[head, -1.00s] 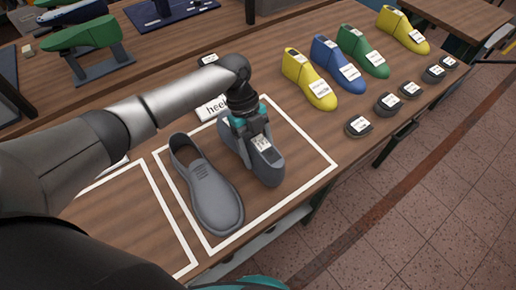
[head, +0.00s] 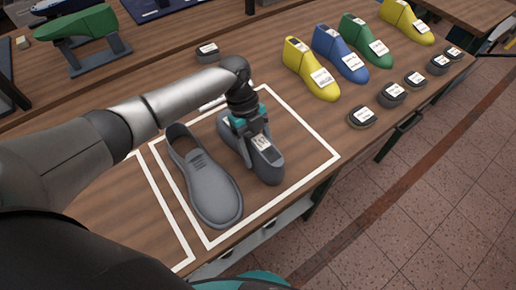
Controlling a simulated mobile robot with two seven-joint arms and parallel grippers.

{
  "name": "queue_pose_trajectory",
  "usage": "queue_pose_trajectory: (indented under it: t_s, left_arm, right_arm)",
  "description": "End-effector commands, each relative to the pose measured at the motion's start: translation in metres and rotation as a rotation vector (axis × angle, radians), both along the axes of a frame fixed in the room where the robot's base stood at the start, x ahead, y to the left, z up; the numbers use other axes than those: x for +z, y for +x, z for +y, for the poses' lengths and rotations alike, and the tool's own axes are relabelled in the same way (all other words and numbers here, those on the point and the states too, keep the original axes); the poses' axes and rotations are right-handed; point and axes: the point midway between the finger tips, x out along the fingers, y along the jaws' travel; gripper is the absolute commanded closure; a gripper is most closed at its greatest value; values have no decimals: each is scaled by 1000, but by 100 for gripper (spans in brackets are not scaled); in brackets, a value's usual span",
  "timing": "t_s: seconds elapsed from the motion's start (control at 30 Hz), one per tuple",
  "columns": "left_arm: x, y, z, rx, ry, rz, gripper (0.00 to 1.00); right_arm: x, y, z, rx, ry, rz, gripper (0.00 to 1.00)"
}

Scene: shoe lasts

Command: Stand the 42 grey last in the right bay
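The grey last (head: 266,168), with a white label on its top, is upright over the right bay (head: 322,154), a white-outlined area on the table. My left gripper (head: 256,140) comes down on it from above, a finger on each side, and looks shut on it. The last's toe points toward the near edge. Whether its sole touches the table I cannot tell. A grey shoe (head: 212,191) lies just left of the last inside the same outline, with a small gap between them. My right gripper is out of view.
A yellow last (head: 312,72), a blue last (head: 340,58), a green last (head: 366,44) and another yellow last (head: 406,22) stand behind to the right. Several dark labelled discs (head: 362,117) line the table's edge. The left bay (head: 168,205) shows bare wood where visible.

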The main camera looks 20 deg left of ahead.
Motion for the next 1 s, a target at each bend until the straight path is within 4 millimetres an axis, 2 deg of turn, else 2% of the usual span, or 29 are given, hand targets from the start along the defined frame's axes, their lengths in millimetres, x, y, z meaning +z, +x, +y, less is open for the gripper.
queue_pose_trajectory:
  t_s: [0.73, 0.77, 1.0]
  left_arm:
    - [-2, 1, -1, -1, -2, -3, 100]
    - [-2, 1, -1, -1, -2, -3, 24]
    - [-3, 0, 0, -1, -1, -1, 0]
  right_arm:
    - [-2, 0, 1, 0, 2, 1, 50]
    - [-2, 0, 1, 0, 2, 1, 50]
    - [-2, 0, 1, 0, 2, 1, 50]
